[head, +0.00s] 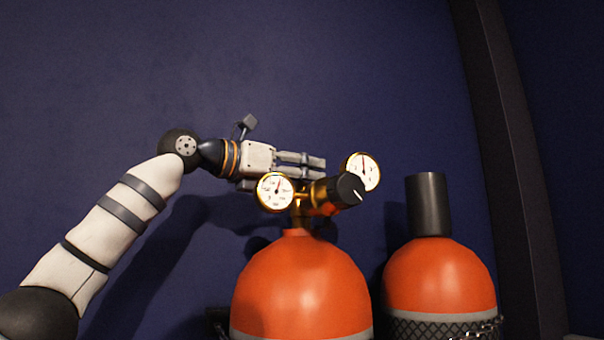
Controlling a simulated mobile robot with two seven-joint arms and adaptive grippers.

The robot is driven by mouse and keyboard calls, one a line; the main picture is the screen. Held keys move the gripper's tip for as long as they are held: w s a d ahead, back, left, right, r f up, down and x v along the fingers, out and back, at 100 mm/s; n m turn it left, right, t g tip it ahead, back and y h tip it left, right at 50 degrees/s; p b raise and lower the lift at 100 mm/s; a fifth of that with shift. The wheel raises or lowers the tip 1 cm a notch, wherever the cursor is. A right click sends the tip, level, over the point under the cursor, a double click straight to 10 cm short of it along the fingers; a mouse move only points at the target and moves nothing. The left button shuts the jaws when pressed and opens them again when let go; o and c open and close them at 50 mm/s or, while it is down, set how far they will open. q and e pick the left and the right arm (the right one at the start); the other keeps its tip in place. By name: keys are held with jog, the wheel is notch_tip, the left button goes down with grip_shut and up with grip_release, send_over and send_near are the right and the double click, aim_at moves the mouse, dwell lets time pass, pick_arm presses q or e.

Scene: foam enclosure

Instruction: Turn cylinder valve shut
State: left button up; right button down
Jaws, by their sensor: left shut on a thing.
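An orange gas cylinder (300,285) stands upright in the lower middle of the head view. On its top is a brass valve and regulator (298,208) with a black knob (348,190) bearing a white mark. Two round white gauges sit on it, a left gauge (275,191) and a right gauge (361,171). My left gripper (312,170) reaches in from the left, at the valve, behind the left gauge and regulator. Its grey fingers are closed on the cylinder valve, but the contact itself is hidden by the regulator. My right gripper is not in view.
A second orange cylinder (440,275) with a black cap (428,205) stands close on the right, with dark mesh and a chain around its lower part. A dark blue wall (330,70) is behind, and a dark vertical post (515,150) stands at the right.

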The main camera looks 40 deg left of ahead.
pick_arm(q)
jog(key=shift+m+g+h, duration=0.75)
jog(key=shift+m+h, duration=0.4)
jog(key=shift+h, duration=0.4)
jog(key=shift+m+g+h, duration=0.75)
jog(key=shift+m+h, duration=0.4)
jog(key=shift+h, duration=0.4)
jog(key=shift+f+h, duration=0.1)
jog(key=shift+h, duration=0.2)
jog(key=o, duration=1.2)
jog(key=v, duration=0.7)
jog(key=shift+s+a, duration=0.15)
